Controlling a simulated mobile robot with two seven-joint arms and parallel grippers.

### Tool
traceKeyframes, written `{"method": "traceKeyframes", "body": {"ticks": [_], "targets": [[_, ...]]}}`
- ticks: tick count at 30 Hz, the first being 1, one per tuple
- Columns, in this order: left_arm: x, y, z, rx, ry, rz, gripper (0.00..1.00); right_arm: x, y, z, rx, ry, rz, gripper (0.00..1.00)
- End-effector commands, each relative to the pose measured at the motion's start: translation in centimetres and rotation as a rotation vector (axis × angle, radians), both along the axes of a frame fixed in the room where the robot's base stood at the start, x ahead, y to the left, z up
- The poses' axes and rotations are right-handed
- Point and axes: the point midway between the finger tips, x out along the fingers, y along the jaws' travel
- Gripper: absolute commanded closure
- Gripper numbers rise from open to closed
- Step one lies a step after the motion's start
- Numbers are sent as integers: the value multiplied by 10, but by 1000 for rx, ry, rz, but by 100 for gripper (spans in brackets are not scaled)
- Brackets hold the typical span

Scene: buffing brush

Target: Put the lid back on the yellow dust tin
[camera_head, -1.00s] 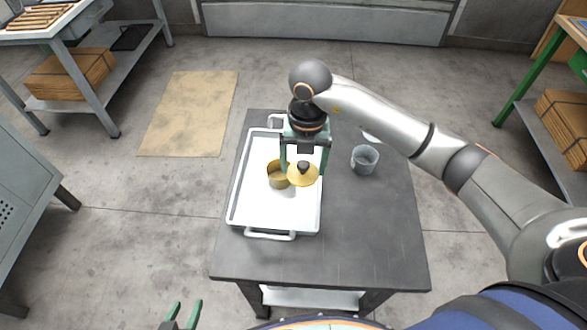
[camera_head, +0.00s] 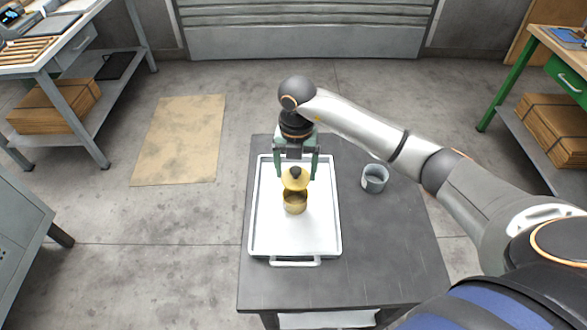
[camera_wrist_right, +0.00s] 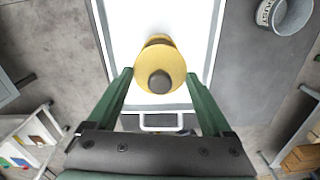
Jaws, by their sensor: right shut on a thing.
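The yellow dust tin (camera_head: 295,206) stands upright on a white tray (camera_head: 262,225), its dark open mouth partly showing. My right gripper (camera_head: 296,177) is shut on the yellow lid (camera_head: 294,184), a round disc with a dark knob. The lid looks level and appears just above and slightly beyond the tin's mouth in the head view; whether it touches the rim I cannot tell. In the right wrist view the lid (camera_wrist_right: 173,62) sits between the green fingertips (camera_wrist_right: 160,76) and covers most of the tin (camera_wrist_right: 157,39). My left gripper is out of view.
A grey metal cup (camera_head: 375,179) stands on the dark table (camera_head: 390,250), right of the tray. The tray around the tin is bare, with a handle (camera_head: 295,261) at its near end. Workbenches stand at far left and right.

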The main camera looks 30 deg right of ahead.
Motion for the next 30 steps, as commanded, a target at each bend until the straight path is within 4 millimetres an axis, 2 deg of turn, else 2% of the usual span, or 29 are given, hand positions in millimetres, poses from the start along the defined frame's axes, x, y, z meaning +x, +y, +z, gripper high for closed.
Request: {"method": "traceKeyframes", "body": {"ticks": [12,18,30], "targets": [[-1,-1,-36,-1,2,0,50,0,1,-41,1,2,1,68],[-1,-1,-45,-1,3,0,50,0,0,-56,0,1,2,68],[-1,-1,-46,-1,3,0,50,0,0,-59,1,1,1,68]]}}
